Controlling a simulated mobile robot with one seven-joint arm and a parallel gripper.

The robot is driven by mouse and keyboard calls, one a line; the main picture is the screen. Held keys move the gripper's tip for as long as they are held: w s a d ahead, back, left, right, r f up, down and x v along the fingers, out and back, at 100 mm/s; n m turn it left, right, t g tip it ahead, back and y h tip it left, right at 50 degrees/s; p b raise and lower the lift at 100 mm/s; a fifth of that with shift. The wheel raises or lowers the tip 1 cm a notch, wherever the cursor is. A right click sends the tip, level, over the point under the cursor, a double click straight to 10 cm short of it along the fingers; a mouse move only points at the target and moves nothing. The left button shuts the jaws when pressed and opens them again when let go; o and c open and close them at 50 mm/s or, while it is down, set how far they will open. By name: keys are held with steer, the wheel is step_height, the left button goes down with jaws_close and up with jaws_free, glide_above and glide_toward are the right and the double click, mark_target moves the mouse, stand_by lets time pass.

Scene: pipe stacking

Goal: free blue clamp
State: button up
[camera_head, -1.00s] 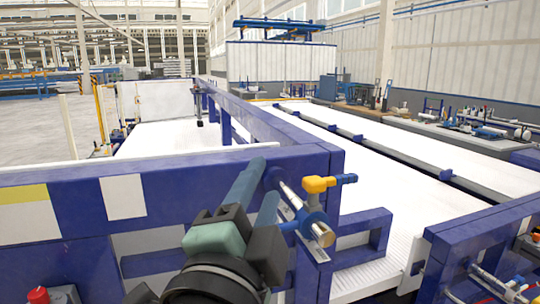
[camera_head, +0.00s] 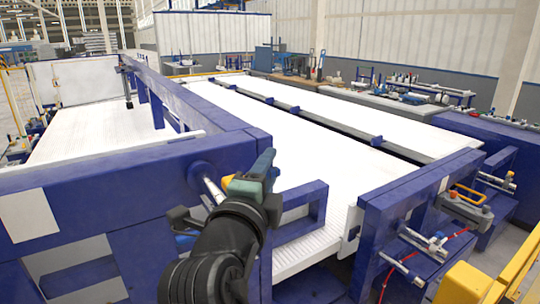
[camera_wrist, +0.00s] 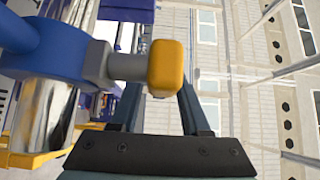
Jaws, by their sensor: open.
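The blue clamp (camera_wrist: 85,52) fills the left of the wrist view, around a shiny metal rod (camera_wrist: 42,115). Its grey stem ends in an orange handle tip (camera_wrist: 166,68). In the wrist view my gripper (camera_wrist: 158,92) is open, its two dark fingers apart. The orange tip appears between the fingers in the picture; I cannot tell whether it touches either one. In the head view my gripper (camera_head: 262,168) is in front of the clamp and hides most of it. A bit of orange handle (camera_head: 228,182) shows to its left, next to the metal rod (camera_head: 213,190).
The rod comes from a thick blue frame (camera_head: 110,195) running along the left. White ribbed beds (camera_head: 345,185) lie beyond. Another blue frame (camera_head: 390,215) with rods and fittings stands to the right, with a yellow part (camera_head: 475,285) at lower right.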

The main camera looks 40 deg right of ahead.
steer(key=shift+x, duration=1.1)
jaws_close()
stand_by(0.7)
